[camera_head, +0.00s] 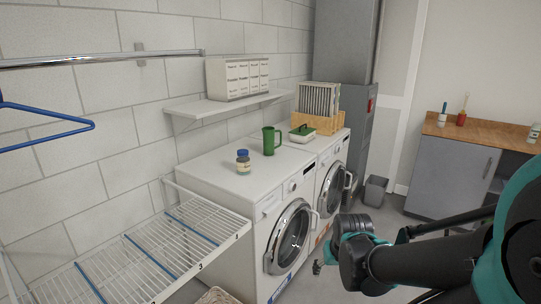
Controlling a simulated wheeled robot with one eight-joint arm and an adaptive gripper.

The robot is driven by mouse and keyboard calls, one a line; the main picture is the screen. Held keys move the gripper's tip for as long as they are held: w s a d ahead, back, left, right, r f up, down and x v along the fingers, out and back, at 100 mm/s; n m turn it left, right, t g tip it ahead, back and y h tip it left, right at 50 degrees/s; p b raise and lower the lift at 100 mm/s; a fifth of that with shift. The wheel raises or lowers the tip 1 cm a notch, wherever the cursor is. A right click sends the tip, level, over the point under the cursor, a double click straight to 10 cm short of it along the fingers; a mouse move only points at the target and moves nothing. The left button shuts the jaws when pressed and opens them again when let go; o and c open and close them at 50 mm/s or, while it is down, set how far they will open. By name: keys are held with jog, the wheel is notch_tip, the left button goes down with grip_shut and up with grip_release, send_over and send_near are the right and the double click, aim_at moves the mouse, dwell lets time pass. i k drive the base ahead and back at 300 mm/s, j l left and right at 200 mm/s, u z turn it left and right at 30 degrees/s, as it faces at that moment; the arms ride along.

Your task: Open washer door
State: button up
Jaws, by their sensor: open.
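Two white front-loading machines stand side by side against the block wall; which one is the washer I cannot tell. The nearer machine (258,232) has a round glass door (290,238) with a silver rim, and it looks shut. A pale handle shows at the right side of that door. My arm hides part of the floor.
A wire rack (150,250) stands left of the nearer machine. A green mug (271,141), a jar (243,162) and a green-handled container (302,133) sit on top. A grey bin (375,191) and a grey cabinet (452,172) are at the back right.

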aim_at(272, 265)
jog(key=i+j+z, duration=0.2)
jog(key=i, duration=0.3)
jog(key=i+j+z, duration=0.25)
jog(key=i, duration=0.25)
